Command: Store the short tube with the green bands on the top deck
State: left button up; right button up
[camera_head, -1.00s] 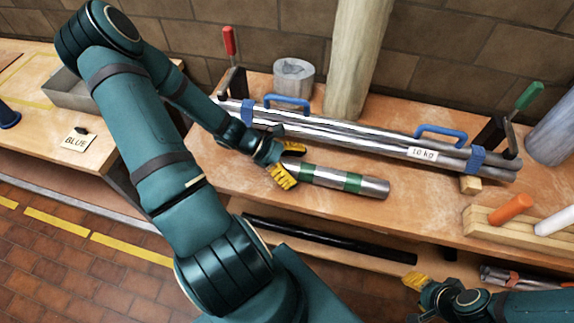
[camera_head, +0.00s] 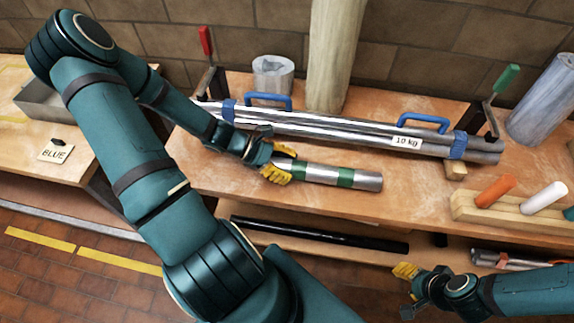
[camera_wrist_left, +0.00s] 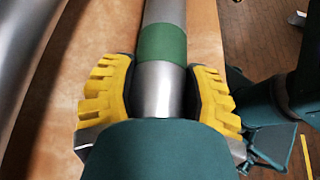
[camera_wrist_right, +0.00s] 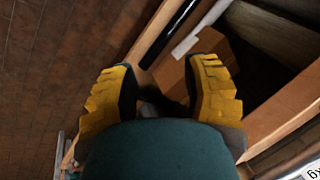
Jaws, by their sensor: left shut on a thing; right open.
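The short silver tube with green bands (camera_head: 326,175) lies along the front part of the wooden top deck (camera_head: 420,205). My left gripper (camera_head: 278,164) is shut on its left end. The left wrist view shows the tube (camera_wrist_left: 163,85) between the two yellow fingers, with one green band just beyond them. Whether the tube touches the deck I cannot tell. My right gripper (camera_head: 405,285) is open and empty, low in front of the bench at the right. In the right wrist view its fingers (camera_wrist_right: 165,90) stand apart.
A bundle of long tubes (camera_head: 340,128) with blue straps, blue handles and a "10 kg" label lies behind. Red (camera_head: 206,42) and green (camera_head: 506,78) clamp handles flank it. A peg block (camera_head: 480,208) stands right. A black tube (camera_head: 320,236) lies on the lower shelf.

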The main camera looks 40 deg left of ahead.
pick_arm(q)
jog(key=shift+w+d+r+p, duration=0.1)
jog(key=shift+r+p, duration=0.45)
jog(key=shift+p, duration=0.2)
notch_tip(320, 180, up, 4)
jog(key=p, duration=0.3)
jog(key=shift+f, duration=0.2)
jog(key=shift+r+p, duration=1.1)
jog(key=shift+p, duration=0.25)
pick_arm(e)
notch_tip(320, 180, up, 7)
jog(key=w, duration=0.1)
jog(key=shift+w+d+r+t, duration=0.2)
jog(key=shift+w+t, duration=0.1)
